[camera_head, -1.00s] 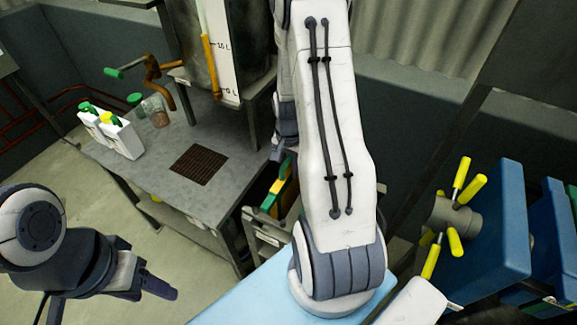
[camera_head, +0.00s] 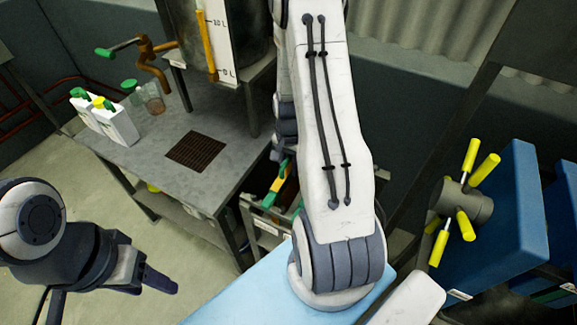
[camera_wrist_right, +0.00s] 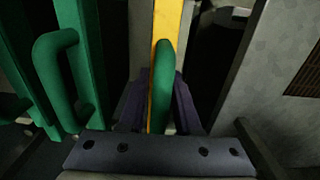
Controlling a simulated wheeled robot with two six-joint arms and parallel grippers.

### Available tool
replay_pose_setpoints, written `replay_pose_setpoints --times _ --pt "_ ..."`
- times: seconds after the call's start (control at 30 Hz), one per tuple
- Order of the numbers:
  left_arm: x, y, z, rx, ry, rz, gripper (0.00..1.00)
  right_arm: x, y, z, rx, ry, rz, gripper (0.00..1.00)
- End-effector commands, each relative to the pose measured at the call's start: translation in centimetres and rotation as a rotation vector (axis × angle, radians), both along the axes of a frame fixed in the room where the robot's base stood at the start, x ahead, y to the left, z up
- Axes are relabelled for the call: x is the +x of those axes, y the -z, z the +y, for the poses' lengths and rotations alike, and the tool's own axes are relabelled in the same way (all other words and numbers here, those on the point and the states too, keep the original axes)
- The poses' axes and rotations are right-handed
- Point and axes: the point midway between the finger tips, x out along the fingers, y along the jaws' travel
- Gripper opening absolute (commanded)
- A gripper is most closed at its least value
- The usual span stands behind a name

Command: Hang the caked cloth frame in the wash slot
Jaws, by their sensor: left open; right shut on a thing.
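My right gripper (camera_wrist_right: 160,112) is shut on the green handle of a frame with a yellow edge (camera_wrist_right: 168,22). The frame stands on edge in the right wrist view, and its cloth face cannot be made out. In the head view, part of a yellow-and-green frame (camera_head: 288,188) shows beside my right arm, at a grey rack (camera_head: 262,217) under the bench's right end. My arm hides the right gripper there and much of the rack. I cannot tell which opening is the wash slot. My left gripper (camera_head: 157,281) is open and empty over the floor at lower left.
A green upright part with a loop handle (camera_wrist_right: 58,75) stands close left of the held frame. The metal bench (camera_head: 160,180) carries white jugs (camera_head: 115,122) and a dark grate (camera_head: 196,152). Blue plates (camera_head: 510,220) with a yellow-handled hub (camera_head: 465,202) stand at right.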

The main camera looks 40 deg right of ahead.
Motion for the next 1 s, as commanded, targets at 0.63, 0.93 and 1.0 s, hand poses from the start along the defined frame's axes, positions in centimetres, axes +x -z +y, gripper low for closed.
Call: replay_pose_setpoints --times 0.63,0.93,1.0 --pt "0.0 0.0 0.0 0.0 0.0 0.0 0.58 0.1 -1.3 0.0 -0.001 0.0 -0.003 0.67" --pt "0.0 -0.1 0.0 0.0 0.0 0.0 0.58 0.1 -7.2 -0.1 -0.003 0.0 -0.006 0.67" --pt "0.0 -0.2 0.0 0.0 0.0 0.0 0.58 0.0 -8.3 0.0 -0.003 0.0 -0.004 0.67"
